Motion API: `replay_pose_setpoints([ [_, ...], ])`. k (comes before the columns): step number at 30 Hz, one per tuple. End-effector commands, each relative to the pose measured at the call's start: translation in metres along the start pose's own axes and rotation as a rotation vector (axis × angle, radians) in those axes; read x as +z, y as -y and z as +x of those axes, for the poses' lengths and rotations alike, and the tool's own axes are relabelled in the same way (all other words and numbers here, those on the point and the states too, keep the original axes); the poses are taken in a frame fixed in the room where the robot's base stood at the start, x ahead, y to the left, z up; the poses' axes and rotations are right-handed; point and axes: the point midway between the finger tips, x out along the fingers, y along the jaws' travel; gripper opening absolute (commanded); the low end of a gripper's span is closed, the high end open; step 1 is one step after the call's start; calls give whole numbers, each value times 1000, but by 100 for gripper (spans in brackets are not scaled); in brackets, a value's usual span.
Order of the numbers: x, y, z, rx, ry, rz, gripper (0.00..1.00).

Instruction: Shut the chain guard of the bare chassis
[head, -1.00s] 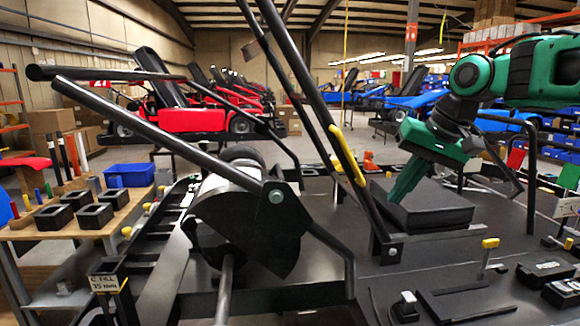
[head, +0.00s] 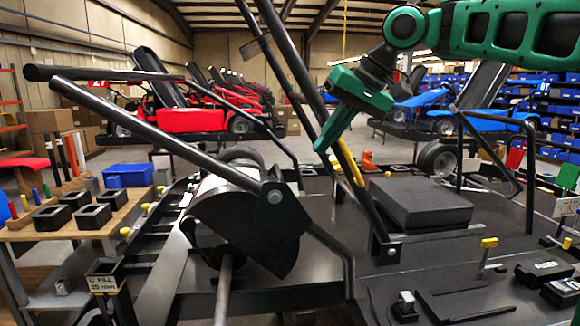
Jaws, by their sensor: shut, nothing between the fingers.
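The bare chassis is a dark flat frame with black tubes; its deck (head: 340,205) fills the foreground of the head view. A dark rounded plate (head: 250,230), which looks like the chain guard, hangs left of centre beside a bolted pivot. A long black bar (head: 150,130) slopes up and left from that pivot. A grey axle (head: 224,285) sticks out below the plate. My green gripper (head: 322,148) is shut and empty, pointing down and left. In the picture it is above and right of the plate, by the leaning black tubes; the depth between them is unclear.
Leaning black tubes with a yellow grip (head: 348,160) rise beside my gripper. A black pad (head: 420,200) lies on the deck to the right. A wooden side table (head: 125,205) with black blocks and a blue bin (head: 128,175) stands at left. Red and blue karts stand behind.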

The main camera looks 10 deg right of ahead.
Motion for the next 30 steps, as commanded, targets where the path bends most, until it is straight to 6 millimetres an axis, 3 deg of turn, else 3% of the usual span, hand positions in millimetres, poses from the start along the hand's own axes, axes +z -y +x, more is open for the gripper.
replay_pose_setpoints([
  [10,2,0,61,1,3,0,0],
  [18,3,28,77,1,0,-2,0],
  [30,3,32,80,1,-1,-1,0],
])
